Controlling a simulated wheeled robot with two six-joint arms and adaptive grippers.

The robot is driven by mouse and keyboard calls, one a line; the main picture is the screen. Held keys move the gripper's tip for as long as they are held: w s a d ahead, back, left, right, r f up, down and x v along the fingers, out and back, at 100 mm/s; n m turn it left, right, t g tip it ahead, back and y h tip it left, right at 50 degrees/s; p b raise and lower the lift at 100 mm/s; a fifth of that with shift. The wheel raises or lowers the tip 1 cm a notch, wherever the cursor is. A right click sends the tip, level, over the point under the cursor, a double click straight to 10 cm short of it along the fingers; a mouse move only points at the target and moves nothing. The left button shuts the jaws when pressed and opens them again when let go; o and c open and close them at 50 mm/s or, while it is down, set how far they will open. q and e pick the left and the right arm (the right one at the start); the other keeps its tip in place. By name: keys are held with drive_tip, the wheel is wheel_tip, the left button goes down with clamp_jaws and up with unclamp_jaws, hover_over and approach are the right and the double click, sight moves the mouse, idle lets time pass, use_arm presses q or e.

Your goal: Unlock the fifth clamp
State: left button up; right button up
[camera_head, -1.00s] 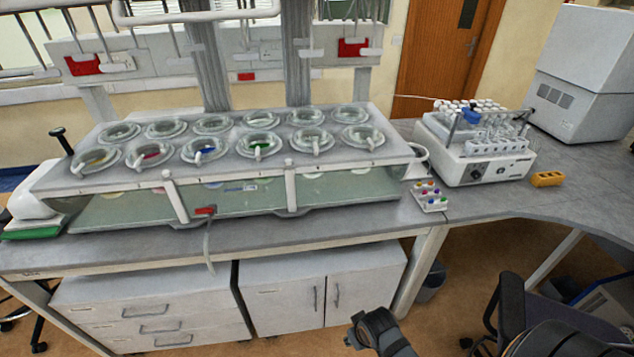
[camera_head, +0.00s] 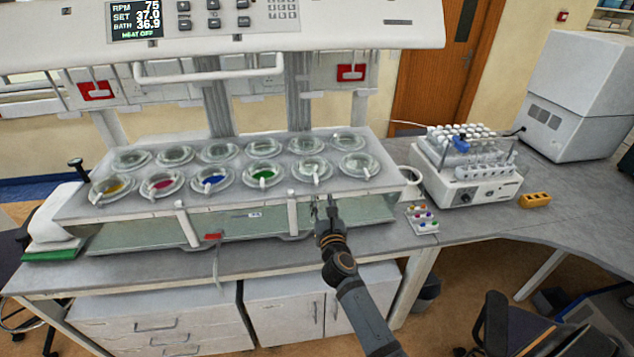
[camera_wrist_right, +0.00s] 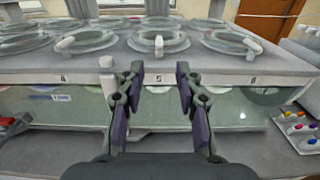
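The dissolution bath has a front row of vessels with white clamps. The fifth vessel (camera_head: 312,170) from the left, clear inside, carries the fifth clamp (camera_head: 316,180), a small white lever pointing toward the bath's front edge. In the right wrist view the fifth clamp (camera_wrist_right: 159,45) stands upright above the label 5, straight ahead of the fingers. My right gripper (camera_head: 329,208) is just in front of the bath's front edge, below the fifth vessel. In the wrist view the right gripper's dark fingers (camera_wrist_right: 160,75) are spread and empty, apart from the clamp. My left gripper is out of view.
A white post (camera_wrist_right: 107,82) rises close left of the fingers at the bath's front. The neighbouring sixth clamp (camera_wrist_right: 252,48) is to the right. The control head (camera_head: 250,28) overhangs the vessels.

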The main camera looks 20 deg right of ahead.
sight(317, 182)
drive_tip(key=x, duration=1)
drive_tip(key=shift+w+b, duration=0.25)
drive_tip(key=shift+b, duration=0.15)
clamp_jaws()
